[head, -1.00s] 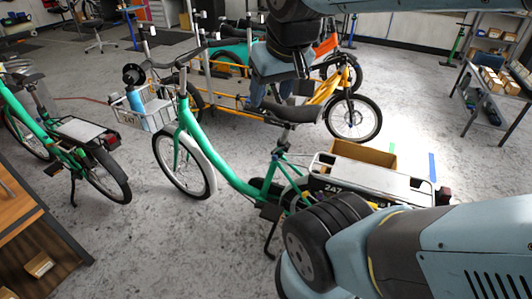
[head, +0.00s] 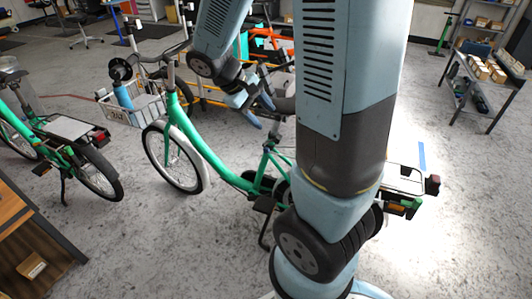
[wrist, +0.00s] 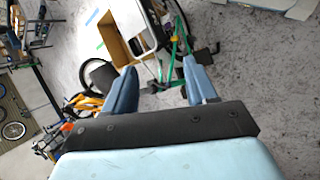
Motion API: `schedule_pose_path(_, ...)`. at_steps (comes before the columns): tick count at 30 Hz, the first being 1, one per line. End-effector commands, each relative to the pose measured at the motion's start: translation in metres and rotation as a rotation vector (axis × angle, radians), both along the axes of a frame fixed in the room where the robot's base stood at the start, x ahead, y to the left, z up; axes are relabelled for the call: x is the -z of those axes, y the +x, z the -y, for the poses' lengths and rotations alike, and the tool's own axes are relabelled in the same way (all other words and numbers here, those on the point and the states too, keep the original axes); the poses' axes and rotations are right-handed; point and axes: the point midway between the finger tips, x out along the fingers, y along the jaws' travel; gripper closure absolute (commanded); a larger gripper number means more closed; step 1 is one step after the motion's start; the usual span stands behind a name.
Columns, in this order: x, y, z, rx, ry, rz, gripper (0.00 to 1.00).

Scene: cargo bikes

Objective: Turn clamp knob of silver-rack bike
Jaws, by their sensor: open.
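The green bike (head: 205,150) in the middle of the head view stands upright with its front basket at the left. Its silver rear rack (head: 408,176) is partly hidden behind my arm; the rack also shows in the wrist view (wrist: 137,12). Its dark saddle (head: 285,104) shows beside my gripper and at the left in the wrist view (wrist: 103,75). My gripper (head: 262,113) is open and empty near the saddle, its blue fingers apart in the wrist view (wrist: 160,85). I cannot make out the clamp knob in either view.
Another green bike (head: 75,150) with a pale rear rack stands at the left. A wooden bench (head: 35,235) is at the lower left. Orange and yellow cargo bikes (wrist: 88,102) stand behind. A cardboard box (wrist: 112,40) is by the rack. A shelf with boxes (head: 485,80) stands at the right.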

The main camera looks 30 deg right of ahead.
Motion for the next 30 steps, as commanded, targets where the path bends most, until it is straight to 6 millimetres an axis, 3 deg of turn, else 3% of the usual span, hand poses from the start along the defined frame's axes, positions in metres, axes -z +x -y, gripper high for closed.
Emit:
schedule_pose_path(16, 0.098, 0.057, 0.020, -0.256, -0.394, -0.300, 0.43)
schedule_pose_path(30, 0.189, 0.099, 0.024, -0.565, -0.723, -0.490, 0.43)
